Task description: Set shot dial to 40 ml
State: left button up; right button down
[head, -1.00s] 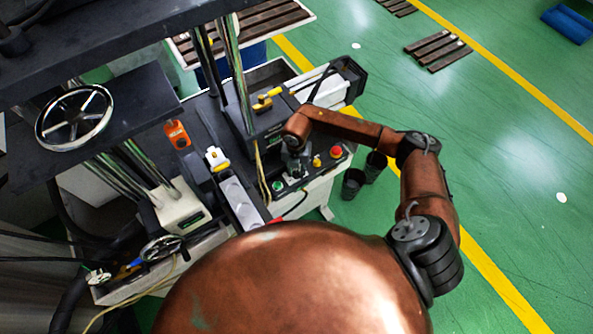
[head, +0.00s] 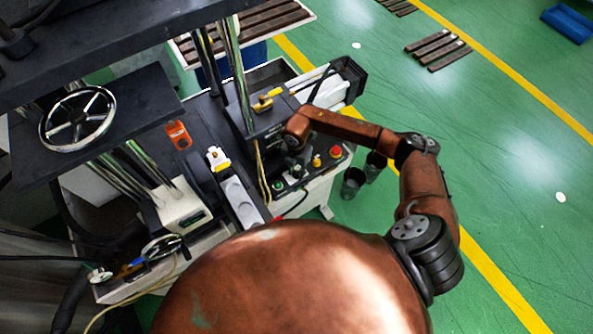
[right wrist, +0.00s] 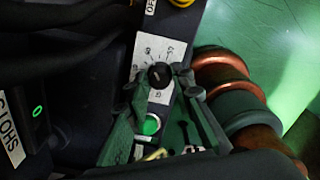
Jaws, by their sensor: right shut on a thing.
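The shot dial is a small black knob (right wrist: 159,75) on a white scale plate (right wrist: 150,53) in the right wrist view. The scale's marks are too small and blurred to read, so I cannot tell its setting. My right gripper (right wrist: 163,84) has its fingertips on both sides of the knob and is shut on it. In the head view my right gripper (head: 296,166) is over the machine's front control panel, and it and the wrist hide the dial there. My left gripper is in neither view.
A lit green button (right wrist: 152,124) sits close beside the dial. A yellow knob (head: 316,161) and a red button (head: 336,152) are on the same panel.

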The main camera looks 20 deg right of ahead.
aim_at(297, 172)
jog(key=shift+w+d+r, duration=0.1)
jog(key=shift+w+r, duration=0.05)
jog(key=shift+w, duration=0.05)
jog(key=c, duration=2)
grip_release()
jog(key=shift+o, duration=0.2)
jog(key=shift+s, duration=0.1)
notch_tip(297, 172, up, 12)
